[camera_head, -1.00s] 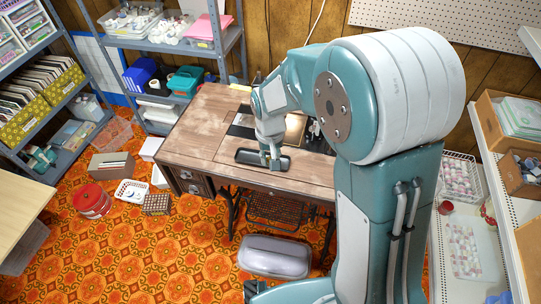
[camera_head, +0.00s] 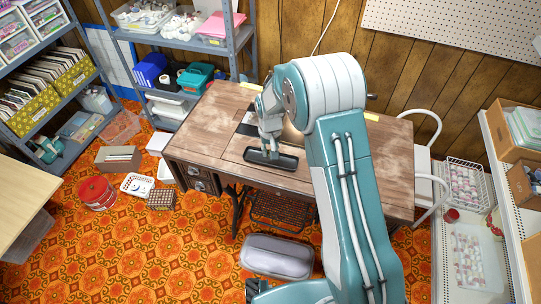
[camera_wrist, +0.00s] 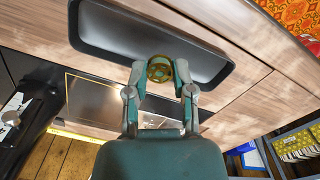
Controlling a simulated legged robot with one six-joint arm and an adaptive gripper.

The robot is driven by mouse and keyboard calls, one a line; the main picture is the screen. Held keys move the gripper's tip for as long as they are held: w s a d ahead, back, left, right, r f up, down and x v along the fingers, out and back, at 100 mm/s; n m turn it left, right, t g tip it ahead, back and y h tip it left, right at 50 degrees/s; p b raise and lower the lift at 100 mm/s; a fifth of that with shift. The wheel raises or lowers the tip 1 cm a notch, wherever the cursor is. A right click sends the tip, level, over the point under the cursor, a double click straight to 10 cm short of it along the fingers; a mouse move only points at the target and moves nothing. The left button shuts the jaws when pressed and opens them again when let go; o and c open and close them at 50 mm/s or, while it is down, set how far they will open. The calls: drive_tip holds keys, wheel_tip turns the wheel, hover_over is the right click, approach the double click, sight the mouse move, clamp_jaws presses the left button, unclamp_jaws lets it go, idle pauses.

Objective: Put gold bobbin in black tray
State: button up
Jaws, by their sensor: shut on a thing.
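My gripper (camera_head: 270,152) is over the black tray (camera_head: 286,162) on the wooden sewing table. The wrist view shows my gripper (camera_wrist: 162,73) shut on the gold bobbin (camera_wrist: 159,69), a small ring-shaped piece held between the fingertips. The bobbin appears against the inside of the black tray (camera_wrist: 95,27), near its middle in the picture. I cannot tell whether the bobbin touches the tray floor. In the head view the bobbin is too small or hidden to make out.
The wooden table (camera_head: 215,120) is mostly clear left of the tray. The black sewing machine (camera_wrist: 30,110) stands beside the tray in the wrist view. A white chair (camera_head: 428,160) is at the table's right. Shelves (camera_head: 180,45) stand behind at left.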

drive_tip(key=shift+w+a+f, duration=0.2)
drive_tip(key=shift+w+f, duration=0.2)
drive_tip(key=shift+f, duration=0.1)
drive_tip(key=f, duration=0.3)
drive_tip(key=shift+d, duration=0.4)
drive_tip(key=o, duration=0.7)
drive_tip(key=shift+a, duration=0.25)
drive_tip(key=shift+d+r, duration=0.15)
drive_tip(key=shift+r, duration=0.4)
wheel_tip(320, 180, up, 11)
drive_tip(key=shift+r, duration=0.1)
